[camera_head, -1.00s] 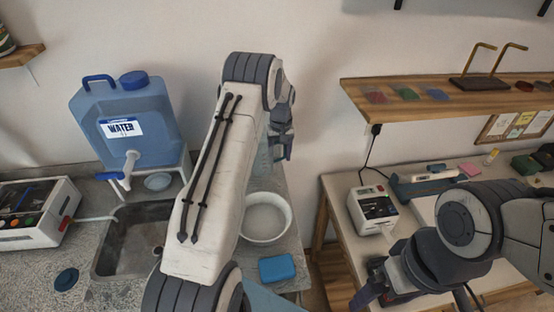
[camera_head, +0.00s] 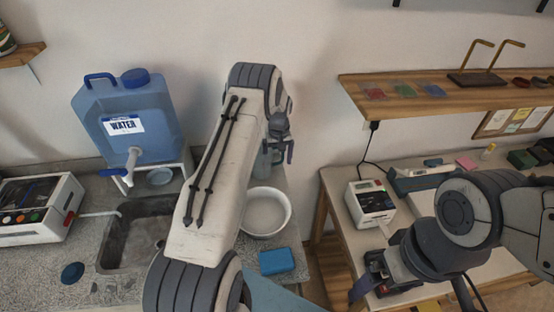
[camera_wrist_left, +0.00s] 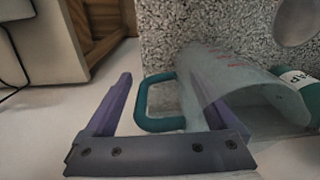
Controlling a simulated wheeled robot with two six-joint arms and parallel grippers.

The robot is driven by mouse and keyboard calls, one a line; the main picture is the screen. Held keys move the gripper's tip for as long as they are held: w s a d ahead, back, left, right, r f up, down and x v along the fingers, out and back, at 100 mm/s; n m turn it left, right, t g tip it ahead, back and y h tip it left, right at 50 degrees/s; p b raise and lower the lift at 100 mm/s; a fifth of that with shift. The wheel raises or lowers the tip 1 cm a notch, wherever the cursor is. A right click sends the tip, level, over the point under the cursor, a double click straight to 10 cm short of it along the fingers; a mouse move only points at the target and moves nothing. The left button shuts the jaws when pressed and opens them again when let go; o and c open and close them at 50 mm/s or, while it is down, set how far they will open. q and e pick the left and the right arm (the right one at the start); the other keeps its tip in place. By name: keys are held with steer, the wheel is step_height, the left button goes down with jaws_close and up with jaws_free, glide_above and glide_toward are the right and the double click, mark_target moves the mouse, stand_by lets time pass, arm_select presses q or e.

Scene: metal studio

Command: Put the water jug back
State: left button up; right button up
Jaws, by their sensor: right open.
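A clear jug with a teal handle (camera_wrist_left: 150,104) and red markings shows in the left wrist view, lying across the picture. Part of it shows in the head view (camera_head: 262,166), behind my left arm on the counter's back right. My left gripper (camera_wrist_left: 165,105) is open, with its purple fingers either side of the handle and a gap to each. It also shows in the head view (camera_head: 289,150), pointing down beside the jug. My right gripper (camera_head: 362,289) is open low over the right table, partly hidden by its arm.
A blue WATER container (camera_head: 128,115) with a tap stands on a white stand beside the sink (camera_head: 133,235). A white bowl (camera_head: 266,212) and blue sponge (camera_head: 277,261) lie right of my left arm. A wall shelf (camera_head: 400,95) juts out above the right table.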

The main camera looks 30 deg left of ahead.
arm_select(q)
steer(key=shift+r, duration=0.35)
step_height(320, 180, up, 12)
steer(key=b, duration=0.4)
steer(key=shift+d+f, duration=0.15)
steer(key=shift+f, duration=0.05)
steer(key=shift+w, duration=0.1)
